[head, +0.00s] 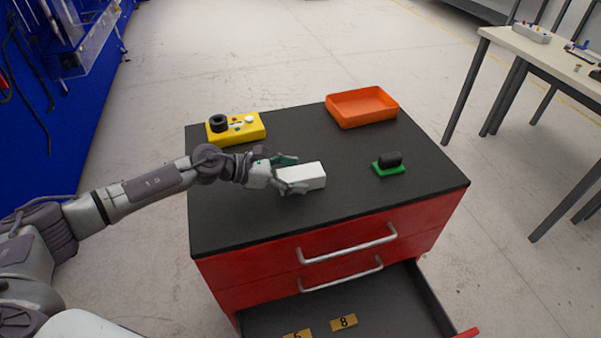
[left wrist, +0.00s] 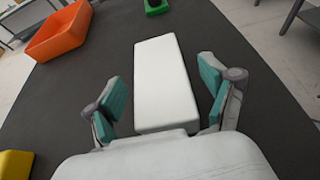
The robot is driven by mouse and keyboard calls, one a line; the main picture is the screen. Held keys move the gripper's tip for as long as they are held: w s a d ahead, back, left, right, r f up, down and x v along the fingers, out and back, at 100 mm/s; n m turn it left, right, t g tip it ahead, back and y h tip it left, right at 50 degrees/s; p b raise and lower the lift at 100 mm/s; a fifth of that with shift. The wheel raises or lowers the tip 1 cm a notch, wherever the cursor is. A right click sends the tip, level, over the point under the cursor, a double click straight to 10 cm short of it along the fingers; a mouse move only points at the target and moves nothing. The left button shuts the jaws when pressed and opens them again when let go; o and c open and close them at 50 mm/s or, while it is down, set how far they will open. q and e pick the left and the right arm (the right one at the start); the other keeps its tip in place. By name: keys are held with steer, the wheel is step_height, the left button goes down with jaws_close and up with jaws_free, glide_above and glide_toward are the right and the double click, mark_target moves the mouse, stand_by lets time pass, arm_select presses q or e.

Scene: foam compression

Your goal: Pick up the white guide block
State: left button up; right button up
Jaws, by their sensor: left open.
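The white guide block (head: 306,176) is a plain rectangular block near the middle of the black cabinet top. In the left wrist view, the block (left wrist: 164,82) runs lengthwise away from the palm. My left gripper (head: 288,172) is at the block's left end in the head view. Its teal-padded fingers (left wrist: 164,95) are open, one on each side of the block's near end, with a visible gap on both sides. The block's near end lies close to the palm; whether they touch cannot be told. My right gripper is not in view.
On the black top (head: 235,215) stand a yellow fixture (head: 237,133) with a black ring, an orange tray (head: 362,107) and a green base with a black piece (head: 389,164). A lower drawer (head: 400,300) is pulled out in front. A table (head: 545,50) stands at right.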

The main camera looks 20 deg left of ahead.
arm_select(q)
steer(key=shift+w+d+f, duration=0.2)
steer(key=shift+w+d, duration=0.1)
steer(key=shift+d, duration=0.2)
steer(key=shift+s+a, duration=0.1)
steer(key=shift+c, duration=1.1)
steer(key=c, duration=1.1)
steer(key=shift+c, duration=0.2)
